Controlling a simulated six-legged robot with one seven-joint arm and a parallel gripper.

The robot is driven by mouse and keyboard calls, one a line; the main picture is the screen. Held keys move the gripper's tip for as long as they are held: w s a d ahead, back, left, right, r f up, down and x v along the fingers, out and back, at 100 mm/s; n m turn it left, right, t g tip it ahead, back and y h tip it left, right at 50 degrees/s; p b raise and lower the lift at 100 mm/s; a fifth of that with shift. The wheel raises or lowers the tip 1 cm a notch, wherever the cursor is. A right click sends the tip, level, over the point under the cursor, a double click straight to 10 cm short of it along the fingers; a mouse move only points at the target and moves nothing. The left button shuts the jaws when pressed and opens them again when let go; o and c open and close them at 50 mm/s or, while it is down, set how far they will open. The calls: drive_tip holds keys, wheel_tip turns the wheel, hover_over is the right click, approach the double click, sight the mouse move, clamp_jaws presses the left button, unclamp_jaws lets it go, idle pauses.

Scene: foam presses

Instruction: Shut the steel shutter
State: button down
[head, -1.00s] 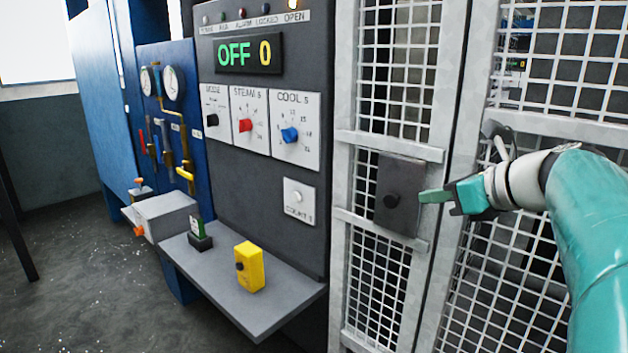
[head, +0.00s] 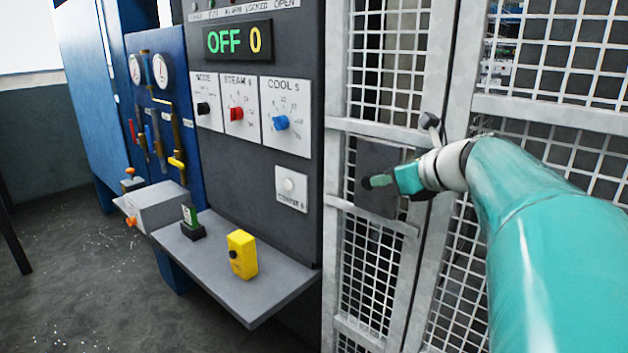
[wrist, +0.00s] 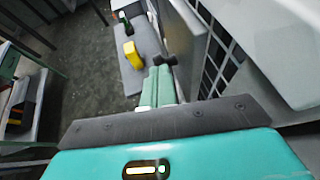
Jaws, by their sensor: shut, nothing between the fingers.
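The steel shutter is a dark grey plate (head: 374,205) between two horizontal rails on the pale mesh guard in the head view. Its black knob (wrist: 171,60) shows beyond my fingertips in the wrist view. My gripper (head: 380,181) is shut and empty, with its fingertips in front of the plate by the knob. In the wrist view the closed green fingers (wrist: 160,84) point at the knob, very close to it. I cannot tell whether they touch it. My gripper hides part of the plate's right side.
Left of the guard stands a dark control panel (head: 300,215) with dials and an "OFF 0" display (head: 238,40). A grey shelf (head: 255,295) juts out below it, carrying a yellow box (head: 242,255) and a small green-and-black item (head: 191,222). Mesh continues to the right.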

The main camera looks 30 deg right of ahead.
sight(358, 172)
drive_tip(key=w, duration=0.1)
drive_tip(key=w+a, duration=0.1)
drive_tip(key=w, duration=0.1)
drive_tip(key=w+a, duration=0.1)
drive_tip(key=w, duration=0.1)
drive_tip(key=shift+w, duration=0.15)
drive_tip(key=shift+w+a, duration=0.1)
drive_tip(key=shift+w, duration=0.05)
